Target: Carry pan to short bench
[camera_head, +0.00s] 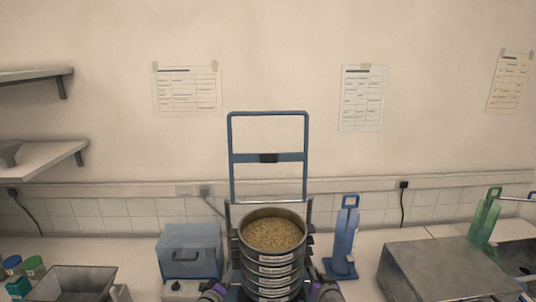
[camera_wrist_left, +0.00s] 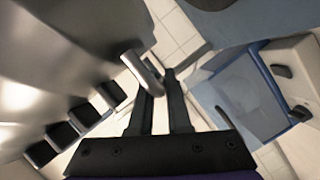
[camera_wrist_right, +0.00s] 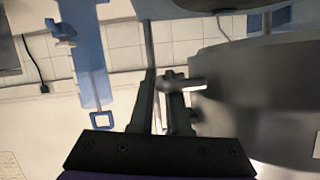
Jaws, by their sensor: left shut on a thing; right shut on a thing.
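A stack of round metal sieves (camera_head: 272,262) with labelled rims and grain in the top one stands low in the middle of the head view. I take the pan to be part of this stack, but its lower part is cut off. My left gripper (camera_head: 214,291) is at its left side, and my right gripper (camera_head: 326,291) at its right. In the left wrist view, my left fingers (camera_wrist_left: 158,88) are shut on a metal handle (camera_wrist_left: 141,72). In the right wrist view, my right fingers (camera_wrist_right: 166,82) are shut on another handle (camera_wrist_right: 188,85). The short bench cannot be made out.
A tall blue frame (camera_head: 268,157) stands right behind the stack. A grey-blue box (camera_head: 190,252) is to the left and a blue upright tool (camera_head: 345,240) to the right. A metal box (camera_head: 440,268) and green bottle (camera_head: 484,220) stand further right. Shelves (camera_head: 40,158) are on the left wall.

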